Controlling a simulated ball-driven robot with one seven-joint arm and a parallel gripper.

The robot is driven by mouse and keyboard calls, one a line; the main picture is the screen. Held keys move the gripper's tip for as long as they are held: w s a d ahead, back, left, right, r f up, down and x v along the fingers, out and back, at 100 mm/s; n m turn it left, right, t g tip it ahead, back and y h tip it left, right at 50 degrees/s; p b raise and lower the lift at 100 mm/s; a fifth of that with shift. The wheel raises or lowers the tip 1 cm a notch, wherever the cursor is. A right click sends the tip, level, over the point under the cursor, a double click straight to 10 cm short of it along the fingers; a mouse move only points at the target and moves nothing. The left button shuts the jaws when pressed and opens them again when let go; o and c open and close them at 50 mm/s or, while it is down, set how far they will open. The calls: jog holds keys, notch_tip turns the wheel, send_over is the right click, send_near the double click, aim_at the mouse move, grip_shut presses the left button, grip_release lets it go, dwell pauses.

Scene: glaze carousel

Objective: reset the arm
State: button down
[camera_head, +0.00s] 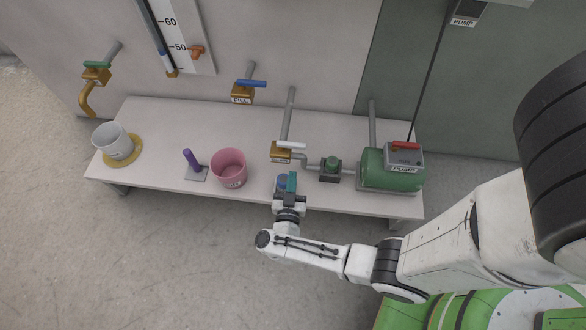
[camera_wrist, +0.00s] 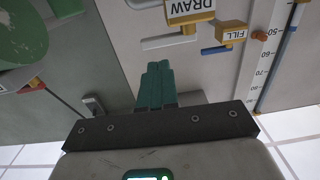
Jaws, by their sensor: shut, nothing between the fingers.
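My arm reaches in from the right in the head view. My gripper (camera_head: 288,183) is over the front edge of the white bench (camera_head: 255,204), with the pink bucket to its left and the pump to its right. In the wrist view the teal fingers of my gripper (camera_wrist: 155,86) are together, with nothing seen between them. A small blue part shows beside the teal fingers in the head view; I cannot tell what it is.
On the bench stand a white bucket (camera_head: 112,141) on a yellow disc, a purple lever (camera_head: 191,158), a pink bucket (camera_head: 229,168) and a green pump (camera_head: 392,175). A white-handled valve (camera_head: 284,151), a blue-handled FILL valve (camera_head: 243,91) and a gauge (camera_head: 189,30) are behind. Front floor is clear.

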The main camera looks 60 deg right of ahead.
jog(key=shift+p+v, duration=0.35)
jog(key=shift+v, duration=2.3)
jog(key=shift+w, duration=0.1)
